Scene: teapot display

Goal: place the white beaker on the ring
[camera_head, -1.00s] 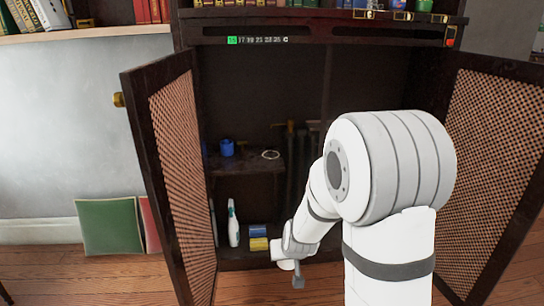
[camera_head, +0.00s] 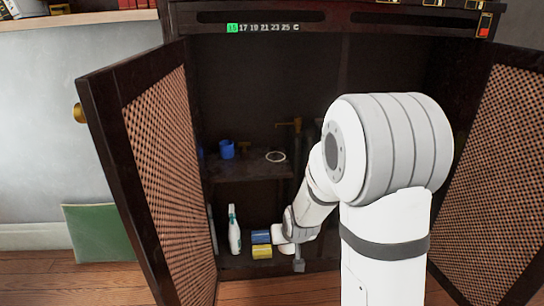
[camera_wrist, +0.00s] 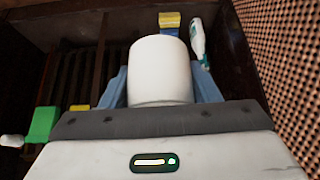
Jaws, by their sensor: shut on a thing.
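The white beaker (camera_wrist: 160,72) is held upright in the picture between the two blue-grey fingers of my gripper (camera_wrist: 160,88) in the wrist view. My gripper is shut on it. In the head view my gripper (camera_head: 298,264) is low at the cabinet's front, largely hidden by my own arm, and the beaker is hard to make out there. The white ring (camera_head: 275,157) lies flat on the right part of the inner shelf, above and a little left of my gripper. Nothing stands on the ring.
A blue cup (camera_head: 227,149) stands on the shelf (camera_head: 240,172) left of the ring. A white bottle (camera_head: 234,230), a blue roll (camera_head: 261,237) and a yellow roll (camera_head: 262,252) are on the cabinet floor. Open lattice doors (camera_head: 165,170) flank the opening. A green panel (camera_head: 98,238) leans outside left.

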